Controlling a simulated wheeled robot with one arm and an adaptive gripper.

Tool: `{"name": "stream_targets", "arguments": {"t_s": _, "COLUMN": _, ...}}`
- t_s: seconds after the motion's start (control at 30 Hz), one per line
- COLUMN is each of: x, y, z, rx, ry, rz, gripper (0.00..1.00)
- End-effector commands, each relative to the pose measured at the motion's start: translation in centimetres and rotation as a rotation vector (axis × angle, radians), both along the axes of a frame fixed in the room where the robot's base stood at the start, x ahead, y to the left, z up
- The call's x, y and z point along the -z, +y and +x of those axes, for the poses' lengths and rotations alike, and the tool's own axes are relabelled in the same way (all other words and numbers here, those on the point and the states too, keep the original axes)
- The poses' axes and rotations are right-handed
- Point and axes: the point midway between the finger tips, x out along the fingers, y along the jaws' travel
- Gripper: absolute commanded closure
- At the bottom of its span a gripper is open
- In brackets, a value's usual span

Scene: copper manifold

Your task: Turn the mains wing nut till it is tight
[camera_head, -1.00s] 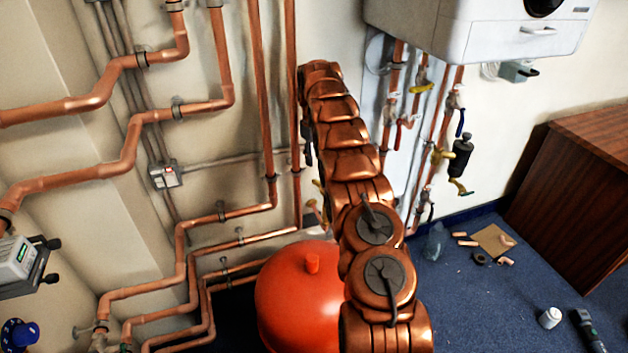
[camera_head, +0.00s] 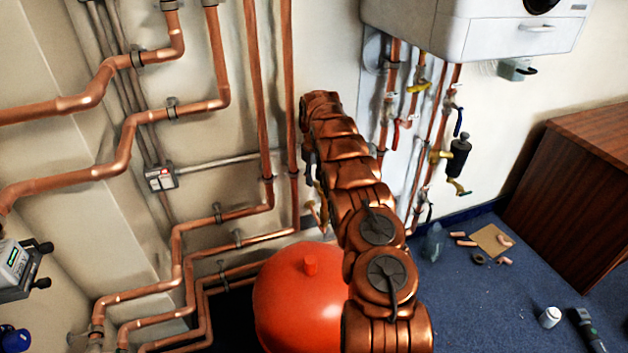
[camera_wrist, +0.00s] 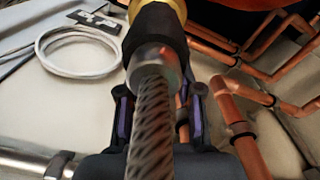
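In the wrist view my gripper (camera_wrist: 158,92) has its two dark fingers with purple inner pads set apart. A braided metal hose (camera_wrist: 152,130) runs up through the picture between them. I cannot tell whether it lies between the pads or nearer the camera. The hose ends in a metal collar (camera_wrist: 154,60), with a black part and a brass-coloured fitting (camera_wrist: 142,8) beyond. I cannot make out a wing nut in either view. In the head view my copper-coloured arm reaches to the wall pipes, and it mostly hides my gripper.
A red rounded vessel (camera_head: 300,300) stands beside my arm. Copper pipes (camera_head: 225,215) run along the left wall. A white boiler (camera_head: 480,28) hangs at upper right, with valves below. A wooden cabinet (camera_head: 575,190) stands right. Small loose items lie on the blue floor.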

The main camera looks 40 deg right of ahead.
Motion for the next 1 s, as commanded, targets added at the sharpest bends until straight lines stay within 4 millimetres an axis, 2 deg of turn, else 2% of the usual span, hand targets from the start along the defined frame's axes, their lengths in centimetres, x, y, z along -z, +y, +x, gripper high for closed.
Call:
{"name": "stream_targets", "arguments": {"t_s": 0.13, "x": 1.21, "y": -0.07, "z": -0.04, "rx": 0.002, "ry": -0.001, "rz": 0.000, "gripper": 0.65}}
{"name": "stream_targets", "arguments": {"t_s": 0.4, "x": 1.39, "y": -0.02, "z": 0.00, "rx": 0.001, "ry": -0.001, "rz": 0.000, "gripper": 0.66}}
{"name": "stream_targets", "arguments": {"t_s": 0.73, "x": 1.40, "y": 0.02, "z": 0.00, "rx": 0.000, "ry": 0.000, "rz": 0.000, "gripper": 1.00}}
{"name": "stream_targets", "arguments": {"t_s": 1.0, "x": 1.38, "y": 0.03, "z": 0.00, "rx": 0.000, "ry": 0.000, "rz": 0.000, "gripper": 1.00}}
